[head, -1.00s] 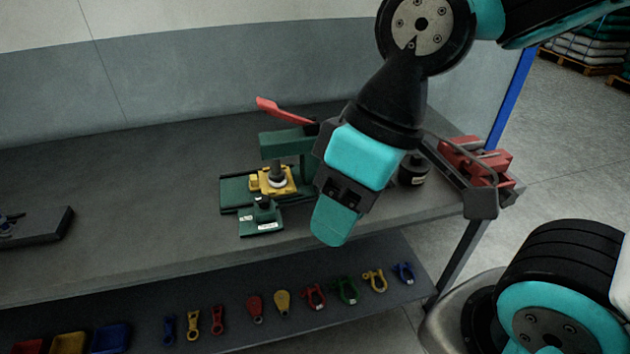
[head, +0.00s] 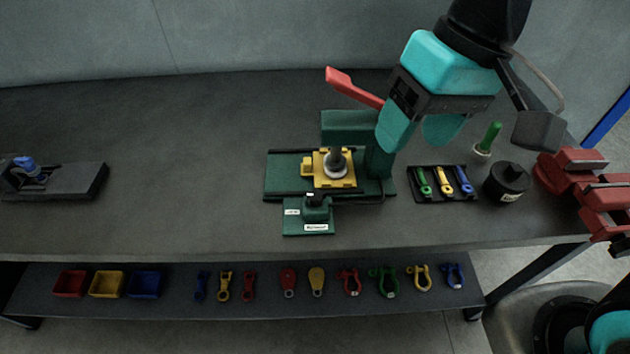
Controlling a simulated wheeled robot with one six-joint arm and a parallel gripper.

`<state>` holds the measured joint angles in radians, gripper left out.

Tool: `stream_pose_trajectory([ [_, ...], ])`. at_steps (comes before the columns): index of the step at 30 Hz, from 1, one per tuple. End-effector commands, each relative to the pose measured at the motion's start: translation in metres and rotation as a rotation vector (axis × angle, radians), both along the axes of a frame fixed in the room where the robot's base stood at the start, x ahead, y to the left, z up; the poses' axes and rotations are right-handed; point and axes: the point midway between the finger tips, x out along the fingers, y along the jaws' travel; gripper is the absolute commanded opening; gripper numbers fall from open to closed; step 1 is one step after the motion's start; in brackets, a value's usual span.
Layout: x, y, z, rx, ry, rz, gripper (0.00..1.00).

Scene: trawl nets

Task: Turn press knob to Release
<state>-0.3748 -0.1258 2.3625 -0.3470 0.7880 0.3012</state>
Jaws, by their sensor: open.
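The green press (head: 283,174) stands on the dark bench with a red lever (head: 354,87) slanting up at its top. A yellow block (head: 317,181) sits on its base under the dark ram (head: 337,158). The black press knob (head: 317,200) is on a small green control box (head: 309,227) at the press's front, with two white labels whose text is too small to read. My gripper (head: 427,140) is open and empty, its teal fingers pointing down beside the press's right side, above the bench. It hides part of the press column.
A tray (head: 447,197) of small coloured tools, a black round container (head: 506,183), a green-handled tool (head: 488,139) and a red vise (head: 580,180) stand on the right. A dark fixture (head: 60,182) is far left. Coloured bins and shackles line the lower shelf.

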Motion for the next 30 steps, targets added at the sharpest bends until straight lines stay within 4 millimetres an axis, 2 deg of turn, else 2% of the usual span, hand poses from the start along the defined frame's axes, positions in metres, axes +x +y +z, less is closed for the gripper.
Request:
stream_pose_trajectory([
  [1, 0.022, 0.014, -0.017, -0.044, 0.032, -0.088, 0.63],
  [3, 0.049, 0.032, -0.030, -0.103, 0.061, -0.245, 0.63],
  [6, 0.079, 0.060, -0.049, -0.174, 0.084, -0.454, 0.63],
  [10, 0.102, 0.088, -0.068, -0.229, 0.089, -0.654, 0.63],
  [14, 0.110, 0.100, -0.078, -0.249, 0.088, -0.748, 0.63],
  [20, 0.110, 0.100, -0.103, -0.254, 0.091, -0.760, 0.63],
  [30, 0.110, 0.100, -0.181, -0.254, 0.091, -0.758, 0.63],
])
